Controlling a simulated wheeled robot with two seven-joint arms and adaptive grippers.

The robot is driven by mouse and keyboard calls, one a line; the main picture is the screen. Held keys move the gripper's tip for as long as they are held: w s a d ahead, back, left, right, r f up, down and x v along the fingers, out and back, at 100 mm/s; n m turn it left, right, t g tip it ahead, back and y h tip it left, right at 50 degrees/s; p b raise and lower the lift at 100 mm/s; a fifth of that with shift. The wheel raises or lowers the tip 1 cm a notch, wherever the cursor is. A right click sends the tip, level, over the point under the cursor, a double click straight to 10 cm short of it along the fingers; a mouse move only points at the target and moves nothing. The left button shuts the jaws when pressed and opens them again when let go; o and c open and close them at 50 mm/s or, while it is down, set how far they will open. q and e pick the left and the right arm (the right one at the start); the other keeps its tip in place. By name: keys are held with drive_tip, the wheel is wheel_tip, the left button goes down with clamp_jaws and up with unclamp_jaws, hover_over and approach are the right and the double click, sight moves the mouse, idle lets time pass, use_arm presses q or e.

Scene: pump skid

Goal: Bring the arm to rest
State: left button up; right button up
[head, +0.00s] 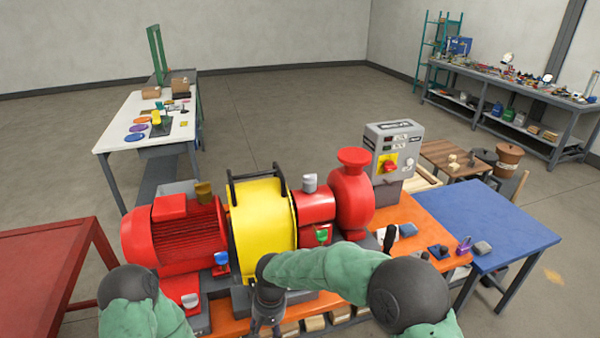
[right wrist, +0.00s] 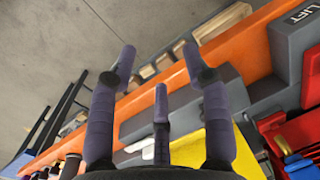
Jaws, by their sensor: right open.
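My right arm, in a green sleeve, reaches in from the lower right of the head view across the front of the pump skid. Its gripper (head: 266,312) points down in front of the yellow guard (head: 262,226). In the right wrist view my right gripper (right wrist: 159,58) is open, with nothing between its spread fingers. Beyond the fingers are the orange bench edge (right wrist: 238,52) and grey base parts. Part of my left arm shows at the lower left of the head view; its gripper is out of sight.
The skid carries a red motor (head: 178,236), a red pump (head: 350,196) and a grey control box (head: 394,146). A blue table (head: 500,222) stands right, a red table (head: 40,270) left, and a white table (head: 115,138) behind. Open floor lies beyond.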

drive_tip(key=s+d+f+m+y, duration=0.1)
drive_tip(key=s+d+f+m, duration=0.1)
drive_tip(key=s+d+f, duration=0.6)
drive_tip(key=s+d+f+m+y, duration=0.15)
drive_tip(key=d+f, duration=0.45)
drive_tip(key=f, duration=0.6)
drive_tip(key=s+d+f+m+t, duration=0.1)
drive_tip(key=s+d, duration=0.3)
drive_tip(key=s, duration=0.4)
drive_tip(key=shift+d+f+m, duration=0.35)
drive_tip(key=shift+f, duration=0.4)
drive_tip(key=shift+w, duration=0.1)
